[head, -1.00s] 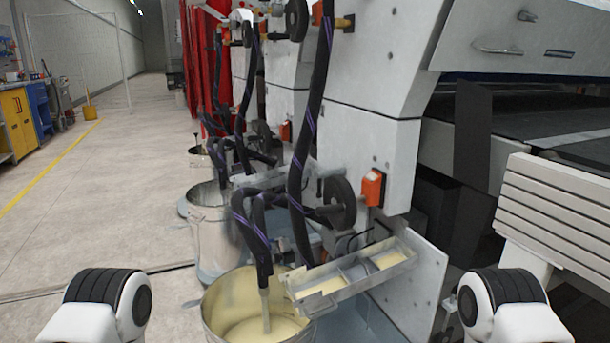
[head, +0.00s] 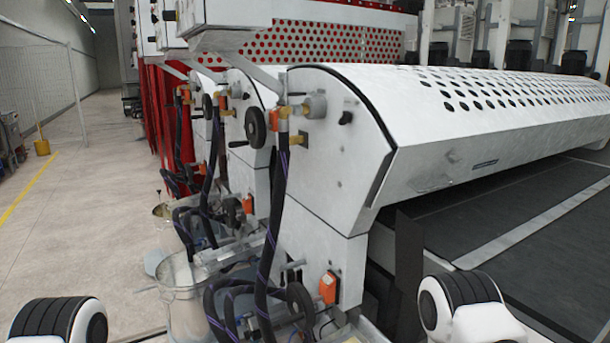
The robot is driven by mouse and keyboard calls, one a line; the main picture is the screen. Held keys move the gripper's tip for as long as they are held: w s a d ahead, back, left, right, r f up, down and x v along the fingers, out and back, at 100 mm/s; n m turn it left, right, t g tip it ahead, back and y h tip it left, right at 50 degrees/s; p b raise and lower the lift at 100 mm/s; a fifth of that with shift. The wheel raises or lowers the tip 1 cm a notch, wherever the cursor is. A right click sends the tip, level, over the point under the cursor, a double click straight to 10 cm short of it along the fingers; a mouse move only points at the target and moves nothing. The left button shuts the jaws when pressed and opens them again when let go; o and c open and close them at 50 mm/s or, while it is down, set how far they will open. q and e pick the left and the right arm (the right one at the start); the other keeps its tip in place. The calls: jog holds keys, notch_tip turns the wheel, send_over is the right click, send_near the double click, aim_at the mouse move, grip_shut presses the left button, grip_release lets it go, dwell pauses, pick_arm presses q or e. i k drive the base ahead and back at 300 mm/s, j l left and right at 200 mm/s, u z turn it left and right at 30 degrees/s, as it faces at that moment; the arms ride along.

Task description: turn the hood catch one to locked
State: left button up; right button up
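The white hood (head: 415,120) of the roller coater spans the upper right, with rows of dark holes along its top. A small black knob (head: 346,118) sits on the hood's end face; its setting is too small to read. A grey handle (head: 453,157) and a small dark plate (head: 485,163) sit on the hood's front face. I cannot tell which of these is hood catch one. Only white and black links of my two arms show at the bottom edge. Neither gripper is in view, and nothing of mine touches the hood.
A black handwheel (head: 255,127), dark hoses (head: 272,235) and an orange switch box (head: 328,287) are on the machine's near side. A metal bucket (head: 180,290) stands on the floor below. A dark conveyor bed (head: 530,215) runs right.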

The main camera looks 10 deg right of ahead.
aim_at(455, 159)
jog(key=z, duration=1.5)
